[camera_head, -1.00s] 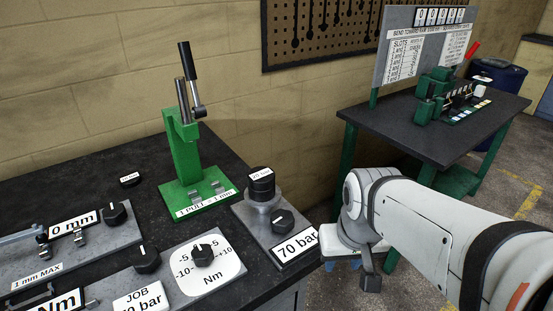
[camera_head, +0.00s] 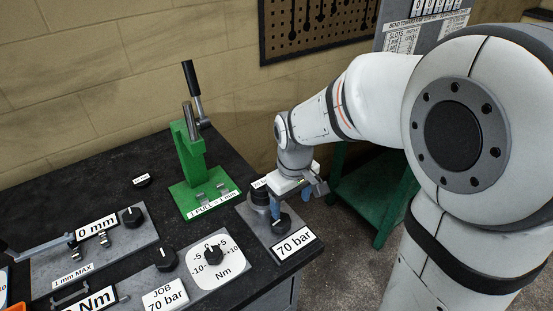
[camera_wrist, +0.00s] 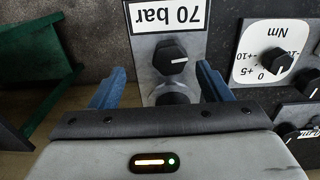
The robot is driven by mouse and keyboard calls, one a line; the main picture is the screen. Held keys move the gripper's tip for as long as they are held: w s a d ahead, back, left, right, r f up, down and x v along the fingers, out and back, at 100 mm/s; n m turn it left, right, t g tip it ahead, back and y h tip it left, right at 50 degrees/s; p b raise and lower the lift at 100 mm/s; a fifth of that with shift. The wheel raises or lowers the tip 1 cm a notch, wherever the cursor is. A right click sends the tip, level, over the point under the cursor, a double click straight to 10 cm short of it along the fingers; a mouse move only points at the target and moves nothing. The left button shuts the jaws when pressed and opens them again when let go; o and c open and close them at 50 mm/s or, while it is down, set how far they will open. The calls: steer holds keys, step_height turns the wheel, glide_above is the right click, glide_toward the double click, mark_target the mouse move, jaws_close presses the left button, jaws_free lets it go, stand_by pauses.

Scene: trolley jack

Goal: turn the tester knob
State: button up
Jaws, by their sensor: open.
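A black knob (camera_head: 281,221) with a white pointer line sits on a grey plate (camera_head: 254,228) labelled 70 bar, at the right end of the bench. It also shows in the wrist view (camera_wrist: 170,58), between and beyond the fingertips. My gripper (camera_head: 291,204) is over this plate, with its blue fingers apart and nothing visible between them. In the wrist view my gripper (camera_wrist: 160,70) spreads its fingers either side of the plate. I see no label reading tester.
A dial plate marked Nm (camera_head: 216,272) with its own black knob lies to the left. A green lever stand (camera_head: 190,160) stands behind. More knobs and plates fill the bench's left side. A green table (camera_head: 365,200) stands right of the bench.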

mark_target(281, 223)
steer(key=shift+w+a+r+n+p, duration=0.2)
steer(key=shift+w+a+n+p, duration=0.15)
steer(key=shift+a, duration=0.25)
steer(key=shift+w+a+r+n+p, duration=0.2)
steer(key=shift+w+a+n+p, duration=0.1)
steer(key=shift+a, duration=0.3)
steer(key=shift+w+a+f, duration=0.1)
steer(key=shift+a+f, duration=0.05)
steer(key=shift+f, duration=0.15)
step_height(281, 223, down, 8)
steer(key=shift+r+p, duration=0.2)
steer(key=shift+p, duration=0.15)
steer(key=shift+c, duration=0.3)
